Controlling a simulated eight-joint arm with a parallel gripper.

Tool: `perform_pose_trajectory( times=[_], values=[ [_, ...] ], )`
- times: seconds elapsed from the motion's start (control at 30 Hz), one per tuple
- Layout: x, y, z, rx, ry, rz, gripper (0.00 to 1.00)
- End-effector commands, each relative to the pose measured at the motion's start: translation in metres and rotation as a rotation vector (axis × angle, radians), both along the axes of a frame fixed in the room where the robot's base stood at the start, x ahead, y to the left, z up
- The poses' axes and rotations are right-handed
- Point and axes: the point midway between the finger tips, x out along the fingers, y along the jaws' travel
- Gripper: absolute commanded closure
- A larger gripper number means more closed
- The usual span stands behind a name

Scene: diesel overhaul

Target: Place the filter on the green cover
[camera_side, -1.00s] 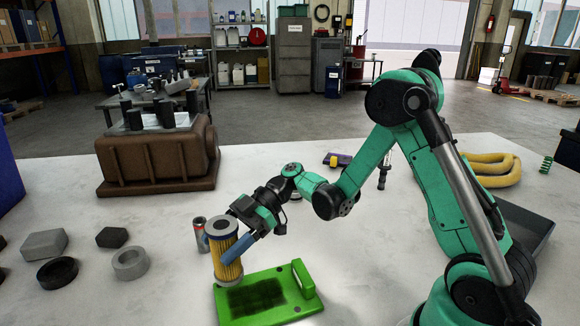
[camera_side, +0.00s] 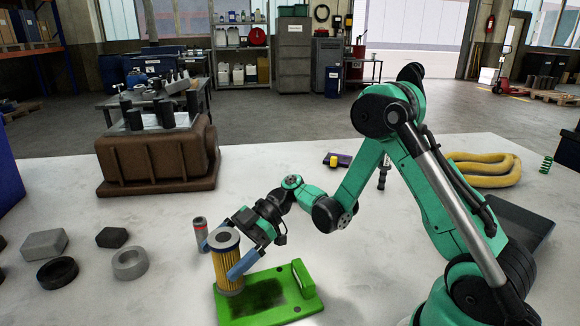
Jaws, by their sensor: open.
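The filter (camera_side: 227,263) is a yellow pleated cylinder with grey ends and a hole in its top. It stands upright at the left back part of the green cover (camera_side: 292,303), its base appearing to rest on the plate. The cover lies flat, with a dark patch in its middle and a raised handle (camera_side: 303,278) on its right. My gripper (camera_side: 224,256) is open, with its blue fingers on either side of the filter. The near finger overlaps the filter's right edge; whether either finger touches it I cannot tell.
A small grey and red cylinder (camera_side: 201,233) stands just behind the filter. Grey and black rings and blocks (camera_side: 130,263) lie at left. A brown engine block (camera_side: 158,160) stands at the back left. Yellow hose (camera_side: 483,170) and a dark tray (camera_side: 522,228) are at right. The table's middle is clear.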

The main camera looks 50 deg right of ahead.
Motion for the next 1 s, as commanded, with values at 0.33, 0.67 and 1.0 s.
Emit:
perform_pose_trajectory(
  times=[0.33,0.67,1.0],
  values=[
    [-0.008,-0.044,0.02,0.0,0.0,-0.007,0.02],
    [-0.02,-0.1,0.044,0.0,0.001,-0.003,0.02],
    [-0.022,-0.079,0.06,-0.162,0.295,-0.186,0.02]
  ],
)
